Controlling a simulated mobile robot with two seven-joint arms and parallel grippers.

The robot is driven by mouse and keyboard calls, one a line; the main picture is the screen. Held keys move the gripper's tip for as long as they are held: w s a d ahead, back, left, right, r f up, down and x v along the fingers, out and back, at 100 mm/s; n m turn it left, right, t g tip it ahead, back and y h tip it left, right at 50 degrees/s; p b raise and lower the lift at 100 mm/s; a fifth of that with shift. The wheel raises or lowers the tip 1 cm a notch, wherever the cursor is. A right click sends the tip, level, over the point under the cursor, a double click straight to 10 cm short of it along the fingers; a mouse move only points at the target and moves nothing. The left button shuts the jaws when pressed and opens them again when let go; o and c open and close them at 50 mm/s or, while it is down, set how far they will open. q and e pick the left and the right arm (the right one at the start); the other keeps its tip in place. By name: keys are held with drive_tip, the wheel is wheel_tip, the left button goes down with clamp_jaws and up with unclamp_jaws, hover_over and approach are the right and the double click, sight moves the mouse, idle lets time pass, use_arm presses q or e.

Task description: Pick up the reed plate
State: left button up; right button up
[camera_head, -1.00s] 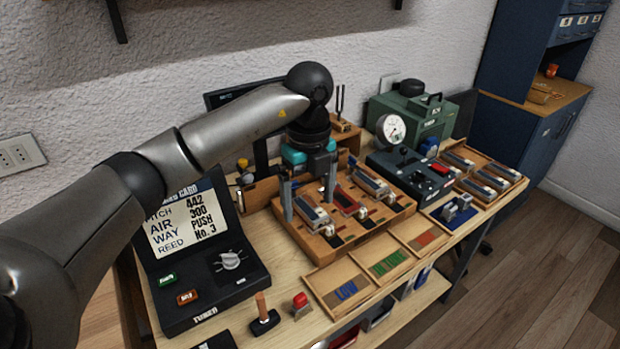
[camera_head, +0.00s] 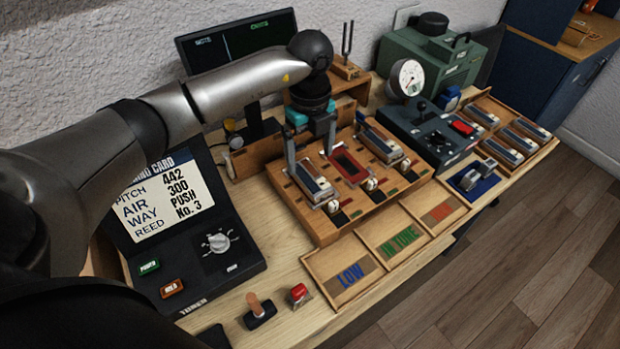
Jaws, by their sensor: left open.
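Several silver and dark reed plates show, and I cannot tell which one the task means. One reed plate (camera_head: 313,183) lies in the left slot of the wooden rack (camera_head: 296,229). Another reed plate (camera_head: 381,142) lies in the right slot. The middle slot, framed in red (camera_head: 350,165), looks empty. My left gripper (camera_head: 311,163) is open and points down over the rack's left part. Its fingers are apart, near the back end of the left reed plate, with nothing seen between them. Whether they touch it, I cannot tell. My right gripper is not in view.
Three shallow trays (camera_head: 345,272), marked LOW, IN TUNE and one in red, lie in front of the rack. A tuner box with a card (camera_head: 160,205) stands left. A dark control box (camera_head: 428,137), a green gauge machine (camera_head: 432,62) and a tray of plates (camera_head: 547,152) stand right.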

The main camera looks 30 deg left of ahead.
sight(310, 176)
use_arm(q)
drive_tip(key=shift+w+a+f, duration=0.1)
drive_tip(key=shift+w+f, duration=0.05)
drive_tip(key=shift+f, duration=3.05)
drive_tip(key=shift+r, duration=0.1)
drive_tip(key=c, duration=1.5)
clamp_jaws()
drive_tip(key=shift+r, duration=0.15)
